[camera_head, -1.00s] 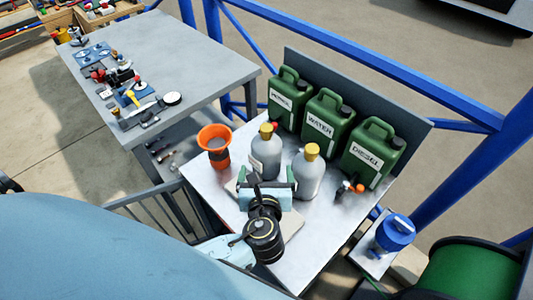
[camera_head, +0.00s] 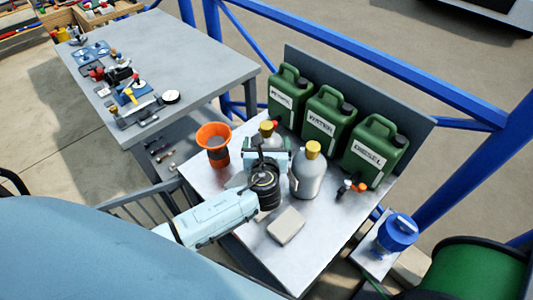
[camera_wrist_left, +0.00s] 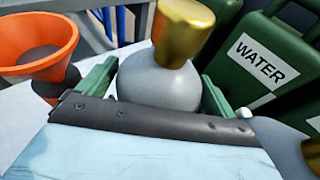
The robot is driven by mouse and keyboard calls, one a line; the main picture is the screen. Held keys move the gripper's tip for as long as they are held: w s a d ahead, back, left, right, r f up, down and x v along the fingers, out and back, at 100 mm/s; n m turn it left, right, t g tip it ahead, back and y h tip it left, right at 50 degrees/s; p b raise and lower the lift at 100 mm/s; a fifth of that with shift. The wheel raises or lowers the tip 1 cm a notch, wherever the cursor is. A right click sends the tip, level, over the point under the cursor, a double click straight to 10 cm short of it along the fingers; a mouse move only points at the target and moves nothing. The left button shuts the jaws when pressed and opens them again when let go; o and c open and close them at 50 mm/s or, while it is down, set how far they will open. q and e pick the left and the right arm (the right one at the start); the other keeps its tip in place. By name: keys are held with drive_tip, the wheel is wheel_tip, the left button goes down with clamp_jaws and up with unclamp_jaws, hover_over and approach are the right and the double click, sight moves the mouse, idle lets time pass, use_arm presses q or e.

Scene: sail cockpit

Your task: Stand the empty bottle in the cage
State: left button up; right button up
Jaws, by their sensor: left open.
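Two grey bottles with gold caps stand on the metal table (camera_head: 255,255). My left gripper (camera_head: 268,150) is at the left bottle (camera_head: 266,130), hiding most of its body in the head view. In the left wrist view this bottle (camera_wrist_left: 160,85) stands upright between the open green fingers, with a gold cap on top. I cannot tell whether the fingers touch it. The right bottle (camera_head: 308,175) stands upright just right of the gripper. No label tells me which bottle is empty. I cannot pick out a cage. My right gripper is not in view.
An orange funnel (camera_head: 214,145) stands close on the left. Green jerrycans, including the water one (camera_head: 322,118) and the diesel one (camera_head: 373,150), line the back. A pale block (camera_head: 287,225) lies in front. A small orange-handled valve (camera_head: 352,187) is at the right.

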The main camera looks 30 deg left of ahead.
use_arm(q)
drive_tip(key=shift+c, duration=0.3)
drive_tip(key=c, duration=1.2)
drive_tip(key=shift+w+r, duration=0.1)
drive_tip(key=shift+w, duration=0.05)
drive_tip(key=shift+c, duration=0.5)
